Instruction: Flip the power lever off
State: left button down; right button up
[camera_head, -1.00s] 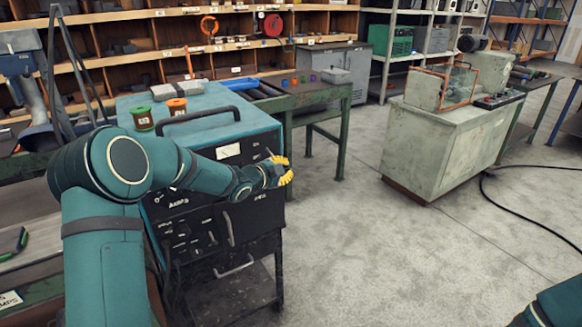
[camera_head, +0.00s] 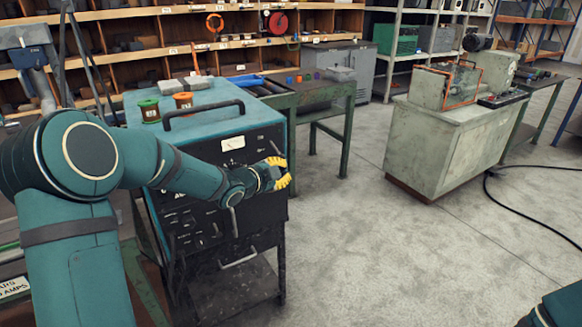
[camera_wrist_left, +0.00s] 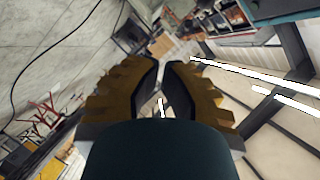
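The power unit is a teal-topped cabinet (camera_head: 214,106) with a black front panel (camera_head: 190,222) carrying knobs, labels and handles. My left gripper (camera_head: 283,175), with yellow fingers, is in front of the panel's upper right part. In the left wrist view its fingertips (camera_wrist_left: 161,66) are close together with only a narrow gap. No object is clearly held between them. I cannot pick out the power lever for certain. My gripper and forearm hide part of the panel, and the gap between fingers and panel cannot be judged. My right gripper is out of view.
Two wire spools (camera_head: 149,110) stand on the cabinet top beside a black carry handle (camera_head: 203,112). A green-framed bench (camera_head: 318,97) stands behind. A grey cabinet (camera_head: 440,145) with a machine is to the right. Open floor (camera_head: 390,260) lies between, with a black cable at right.

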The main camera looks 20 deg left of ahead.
pick_arm(q)
jog(key=v, duration=0.3)
jog(key=shift+s+d+f, duration=0.1)
jog(key=shift+s+d, duration=0.05)
dwell(0.4)
